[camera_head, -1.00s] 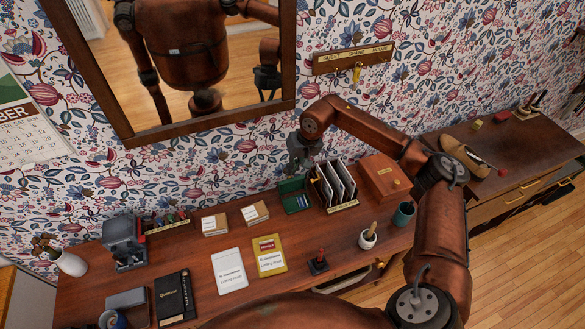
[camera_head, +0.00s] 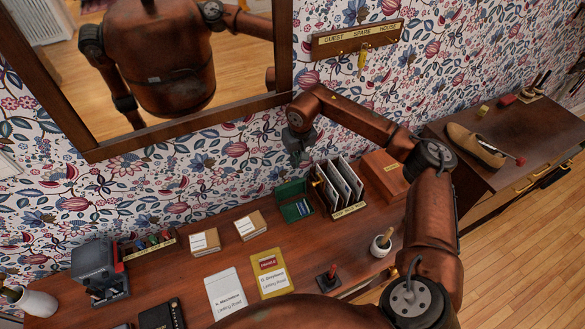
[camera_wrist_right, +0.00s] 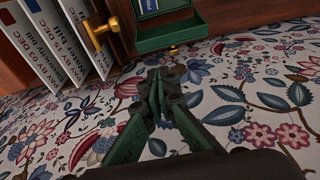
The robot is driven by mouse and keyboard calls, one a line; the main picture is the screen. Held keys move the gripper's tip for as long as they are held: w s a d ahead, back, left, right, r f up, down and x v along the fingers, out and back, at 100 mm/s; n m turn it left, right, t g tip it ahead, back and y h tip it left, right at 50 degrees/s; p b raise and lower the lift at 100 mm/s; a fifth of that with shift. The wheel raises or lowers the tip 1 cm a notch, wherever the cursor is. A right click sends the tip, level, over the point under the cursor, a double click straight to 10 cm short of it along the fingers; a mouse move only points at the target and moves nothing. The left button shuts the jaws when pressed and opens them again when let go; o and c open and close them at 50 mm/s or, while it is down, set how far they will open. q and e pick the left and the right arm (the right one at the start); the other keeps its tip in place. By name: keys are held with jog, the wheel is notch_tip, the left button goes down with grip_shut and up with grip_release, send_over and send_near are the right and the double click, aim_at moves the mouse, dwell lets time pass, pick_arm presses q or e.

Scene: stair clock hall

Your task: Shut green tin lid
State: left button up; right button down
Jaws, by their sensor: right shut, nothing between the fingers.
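The green tin (camera_head: 303,214) stands on the desk beside the letter rack, with pale and blue contents inside. Its lid (camera_head: 291,190) is open, raised at the back toward the wall. In the right wrist view the green lid (camera_wrist_right: 168,36) shows at the top, with a small brass catch on its edge. My right gripper (camera_head: 303,162) is above and behind the lid, close to the wallpaper. In the wrist view its fingers (camera_wrist_right: 158,75) are together and empty, apart from the lid. My left gripper is not in view.
The letter rack (camera_head: 341,210) with white folders and a brass knob is right of the tin, the wooden box (camera_head: 385,173) beyond it. Card stacks (camera_head: 247,224) stand left. The mirror (camera_head: 280,50) and key board (camera_head: 357,38) hang on the wall.

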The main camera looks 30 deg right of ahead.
send_near(289, 189)
jog(key=w+d+f, duration=0.3)
jog(key=f, duration=0.2)
jog(key=shift+w, duration=0.2)
